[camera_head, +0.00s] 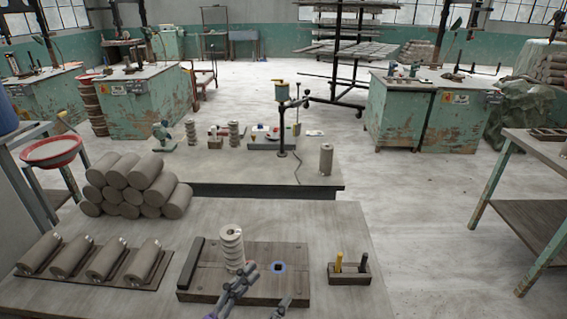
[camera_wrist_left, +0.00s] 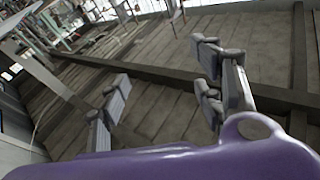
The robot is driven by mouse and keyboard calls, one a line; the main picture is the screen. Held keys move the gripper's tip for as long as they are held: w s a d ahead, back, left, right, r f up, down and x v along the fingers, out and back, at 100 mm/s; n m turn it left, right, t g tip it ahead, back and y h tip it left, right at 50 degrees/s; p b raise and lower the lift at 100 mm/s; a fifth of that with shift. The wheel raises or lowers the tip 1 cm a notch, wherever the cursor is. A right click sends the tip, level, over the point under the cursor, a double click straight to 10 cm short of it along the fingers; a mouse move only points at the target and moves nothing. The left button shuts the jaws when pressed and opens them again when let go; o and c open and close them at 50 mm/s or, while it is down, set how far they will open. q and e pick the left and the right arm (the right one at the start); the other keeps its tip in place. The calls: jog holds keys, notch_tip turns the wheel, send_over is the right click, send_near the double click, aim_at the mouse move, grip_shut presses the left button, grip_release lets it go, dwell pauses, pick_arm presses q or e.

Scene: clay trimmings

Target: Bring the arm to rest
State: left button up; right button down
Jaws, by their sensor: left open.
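My left gripper (camera_head: 266,284) shows at the bottom middle of the head view, low in front of the wooden board on the near table. Its grey fingers are spread apart, with nothing seen between them. In the left wrist view the gripper (camera_wrist_left: 165,98) also stands open and empty, above a blurred grey-brown surface, with a purple part of it across the bottom. My right gripper is not in view.
A ribbed clay cylinder (camera_head: 232,246) stands upright on the wooden board (camera_head: 215,282), close behind the gripper. A small tool holder (camera_head: 349,278) stands right. Stacked clay rolls (camera_head: 132,185) lie behind left.

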pick_arm(q)
jog(key=s+a+f+n+y, duration=0.3)
jog(key=a+f+n+y, duration=0.4)
jog(key=f, duration=0.4)
jog(key=s+a+f+n+g+y, duration=0.1)
jog(key=s+a+f+g+y, duration=0.2)
jog(key=s+f, duration=0.5)
jog(key=s+a+f+n+g+y, duration=0.1)
jog(key=s+a+f+g+y, duration=0.2)
jog(key=s+f, duration=0.6)
jog(key=s+a, duration=0.1)
jog(key=a, duration=0.1)
jog(key=shift+a+f+g+p, duration=0.15)
jog(key=shift+a+g+p, duration=0.15)
jog(key=shift+p, duration=0.05)
